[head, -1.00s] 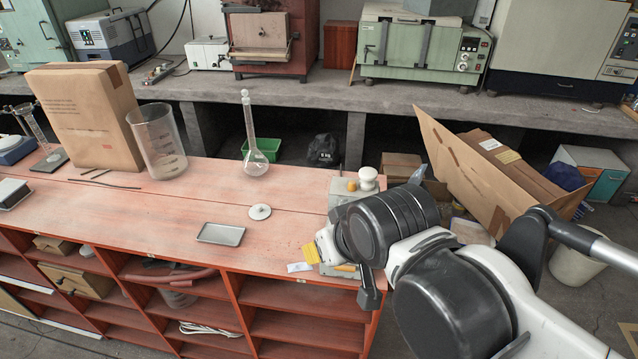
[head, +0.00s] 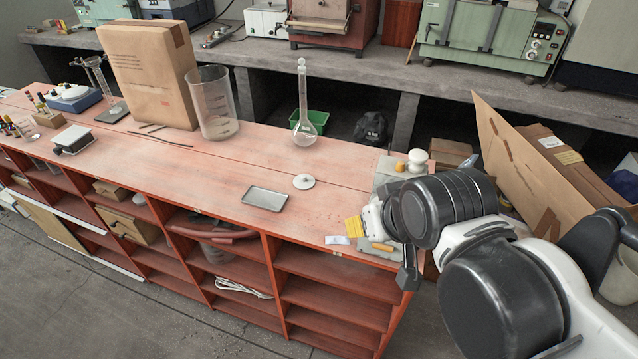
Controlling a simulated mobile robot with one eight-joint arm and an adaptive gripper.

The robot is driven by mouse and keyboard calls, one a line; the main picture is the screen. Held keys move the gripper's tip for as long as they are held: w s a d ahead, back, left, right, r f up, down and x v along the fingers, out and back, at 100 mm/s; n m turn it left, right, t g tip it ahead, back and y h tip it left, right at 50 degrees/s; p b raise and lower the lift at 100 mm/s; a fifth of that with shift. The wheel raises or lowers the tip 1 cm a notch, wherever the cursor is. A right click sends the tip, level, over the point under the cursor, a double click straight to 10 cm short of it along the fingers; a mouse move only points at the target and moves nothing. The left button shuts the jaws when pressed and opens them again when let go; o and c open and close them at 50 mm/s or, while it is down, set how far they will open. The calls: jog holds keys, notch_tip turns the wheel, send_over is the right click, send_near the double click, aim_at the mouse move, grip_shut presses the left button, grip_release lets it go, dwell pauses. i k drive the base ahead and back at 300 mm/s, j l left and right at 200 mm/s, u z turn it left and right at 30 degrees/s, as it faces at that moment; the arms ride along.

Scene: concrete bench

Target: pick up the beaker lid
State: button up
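The beaker lid appears to be the small white disc with a central knob (head: 303,181), lying flat on the red bench top (head: 235,170). It lies behind a grey tray (head: 265,198) and in front of a long-necked flask. A large clear beaker (head: 214,104) stands upright further left, with no lid on it. My gripper (head: 374,220) is at the end of my arm, over the right end of the bench, to the right of the lid and apart from it. Its fingers are not clearly seen, so its opening and any contents cannot be told.
The tall glass flask (head: 303,118) stands behind the lid. A grey device with a white knob (head: 417,160) stands at the bench's right end, partly behind my arm. A yellow item (head: 354,227) and white card (head: 337,240) lie near the front edge. A brown package (head: 150,75) stands left.

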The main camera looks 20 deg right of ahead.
aim_at(302, 181)
jog(key=i+j+z, duration=0.35)
jog(key=i+j, duration=0.15)
jog(key=j, duration=0.2)
jog(key=i+j+z, duration=0.2)
jog(key=j, duration=0.2)
